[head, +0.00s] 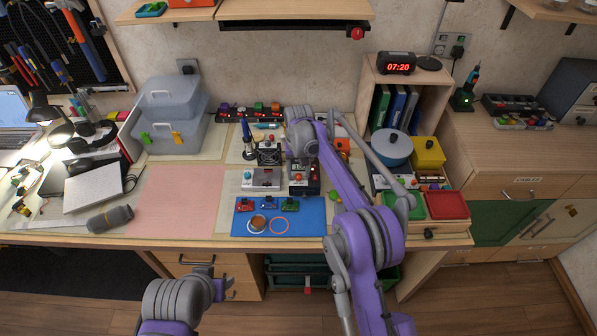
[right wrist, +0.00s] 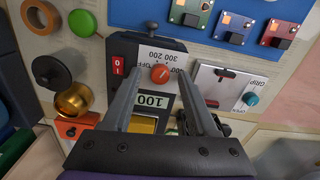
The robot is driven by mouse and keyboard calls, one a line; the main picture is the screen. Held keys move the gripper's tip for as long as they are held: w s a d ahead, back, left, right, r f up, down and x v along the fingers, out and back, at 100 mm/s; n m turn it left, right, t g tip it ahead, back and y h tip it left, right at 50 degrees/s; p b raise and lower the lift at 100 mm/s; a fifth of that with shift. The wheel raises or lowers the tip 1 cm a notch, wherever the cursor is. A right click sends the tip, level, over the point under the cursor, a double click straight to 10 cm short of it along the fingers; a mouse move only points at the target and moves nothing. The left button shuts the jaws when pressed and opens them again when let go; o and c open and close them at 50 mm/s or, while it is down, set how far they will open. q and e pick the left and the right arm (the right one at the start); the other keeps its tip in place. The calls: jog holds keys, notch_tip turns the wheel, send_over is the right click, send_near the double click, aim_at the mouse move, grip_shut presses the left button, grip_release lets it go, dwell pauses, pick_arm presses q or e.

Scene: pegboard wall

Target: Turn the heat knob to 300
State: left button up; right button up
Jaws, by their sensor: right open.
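The heat knob (right wrist: 160,74) is a round red-orange dial on a dark heat unit (right wrist: 178,48). Its printed scale, upside down in the right wrist view, includes OFF, 200 and 300. A display (right wrist: 151,101) below it appears to read 100. My right gripper (right wrist: 160,80) is open, its two grey fingers on either side of the knob with gaps visible. Whether the fingertips are level with the knob is unclear. In the head view my right arm partly covers the heat unit (head: 303,189). My left arm is at the bottom left; its jaws are not clear.
A red rocker switch (right wrist: 118,70) sits beside the knob. A grey clamp box (right wrist: 230,84) with a teal knob is close by. A blue mat (head: 305,220) with small boards lies in front. A pink mat (head: 175,200) is clear on the left.

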aim_at(299, 175)
notch_tip(299, 175, up, 11)
jog(key=shift+p, duration=0.45)
jog(key=shift+f, duration=0.1)
jog(key=s+d+r+t, duration=0.1)
jog(key=s+d+r, duration=0.45)
jog(key=s, duration=0.25)
jog(key=s+d+r+t, duration=0.2)
jog(key=s+d+r, duration=0.2)
jog(key=s+d, duration=0.3)
jog(key=s+d+f+t, duration=0.1)
jog(key=s+f, duration=0.2)
jog(key=s, duration=0.5)
jog(key=s+d+f, duration=0.2)
jog(key=s+f, duration=0.1)
jog(key=s, duration=0.4)
jog(key=s+d+f+m+t, duration=0.1)
jog(key=s+f, duration=0.3)
jog(key=s, duration=0.4)
jog(key=shift+s+d+t, duration=0.3)
jog(key=shift+d, duration=0.25)
